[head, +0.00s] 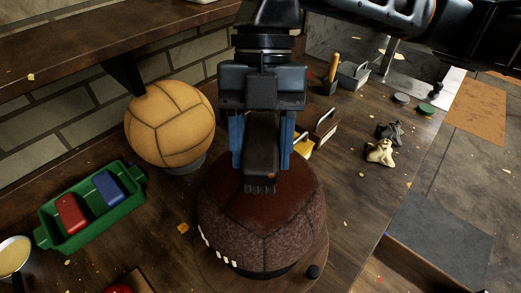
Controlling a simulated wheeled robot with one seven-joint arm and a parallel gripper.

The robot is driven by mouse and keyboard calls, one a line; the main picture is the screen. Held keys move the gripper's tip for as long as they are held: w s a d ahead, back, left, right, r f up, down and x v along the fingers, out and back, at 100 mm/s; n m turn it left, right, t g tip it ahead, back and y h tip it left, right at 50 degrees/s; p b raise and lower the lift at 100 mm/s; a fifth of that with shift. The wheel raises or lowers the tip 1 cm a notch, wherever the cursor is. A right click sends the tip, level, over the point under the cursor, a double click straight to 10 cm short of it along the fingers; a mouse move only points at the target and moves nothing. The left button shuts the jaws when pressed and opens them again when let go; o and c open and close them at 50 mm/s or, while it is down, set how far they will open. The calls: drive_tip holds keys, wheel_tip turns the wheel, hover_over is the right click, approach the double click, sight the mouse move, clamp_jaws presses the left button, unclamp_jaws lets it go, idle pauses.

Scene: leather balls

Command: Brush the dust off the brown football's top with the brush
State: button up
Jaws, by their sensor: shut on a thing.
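The brown football (270,236) sits on a round wooden stand at the bottom centre of the head view, white lacing at its lower left. Its top is a smooth dark red-brown, while its front and sides look greyer and speckled. My gripper (262,160) is directly above it, its blue fingers pointing down. It is shut on the dark brush (261,160), whose bristle end points down at the ball's top. The bristles look touching or very close to the leather; I cannot tell which. The brush and fingers hide the ball's back edge.
A tan ball (170,125) stands at the left on a dark base. A green tray (92,208) holds a red and a blue block. A bowl (13,256) is at the lower left. Small rag bundles (380,152) and tins lie right, near the bench edge.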

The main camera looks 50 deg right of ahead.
drive_tip(key=shift+r, duration=0.1)
drive_tip(key=shift+r, duration=3.45)
drive_tip(key=shift+f, duration=0.1)
